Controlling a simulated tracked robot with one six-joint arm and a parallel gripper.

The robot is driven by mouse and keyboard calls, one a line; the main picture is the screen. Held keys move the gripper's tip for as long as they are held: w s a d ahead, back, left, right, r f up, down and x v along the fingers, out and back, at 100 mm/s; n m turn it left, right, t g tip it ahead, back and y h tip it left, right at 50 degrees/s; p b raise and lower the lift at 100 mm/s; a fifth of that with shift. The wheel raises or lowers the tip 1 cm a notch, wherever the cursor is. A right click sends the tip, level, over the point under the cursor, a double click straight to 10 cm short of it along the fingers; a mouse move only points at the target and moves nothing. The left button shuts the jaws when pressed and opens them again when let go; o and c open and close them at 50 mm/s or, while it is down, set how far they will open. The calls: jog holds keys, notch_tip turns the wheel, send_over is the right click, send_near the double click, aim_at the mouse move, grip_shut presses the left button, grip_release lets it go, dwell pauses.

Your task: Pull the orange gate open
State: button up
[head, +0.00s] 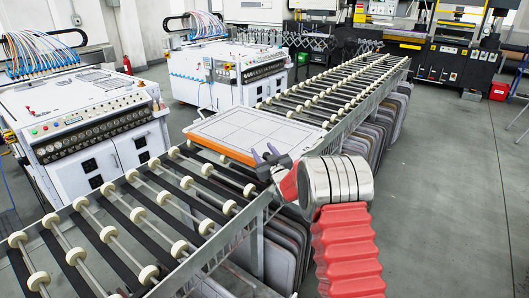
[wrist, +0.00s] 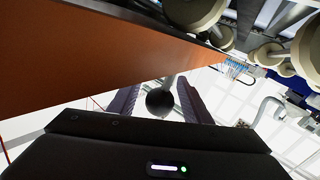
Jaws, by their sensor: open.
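The orange gate shows in the head view as an orange edge (head: 215,150) along the near side of a pale flat panel lying across the roller conveyor. In the wrist view its broad orange face (wrist: 110,55) fills the upper left. A dark ball knob (wrist: 160,102) on a short grey stem shows there, close below the orange face. My gripper (head: 267,155) is at the right end of the orange edge. In the wrist view my gripper's fingers (wrist: 160,95) are open, one on each side of the knob, with gaps visible. Where the stem joins is hard to see.
The roller conveyor (head: 180,205) runs from lower left to upper right, with flat panels stacked beneath it. White control cabinets (head: 85,120) stand to its left. Pale rollers (wrist: 195,15) are close at the wrist view's top right. Grey floor (head: 440,200) is clear at right.

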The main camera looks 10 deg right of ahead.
jog(key=shift+c, duration=0.5)
grip_shut()
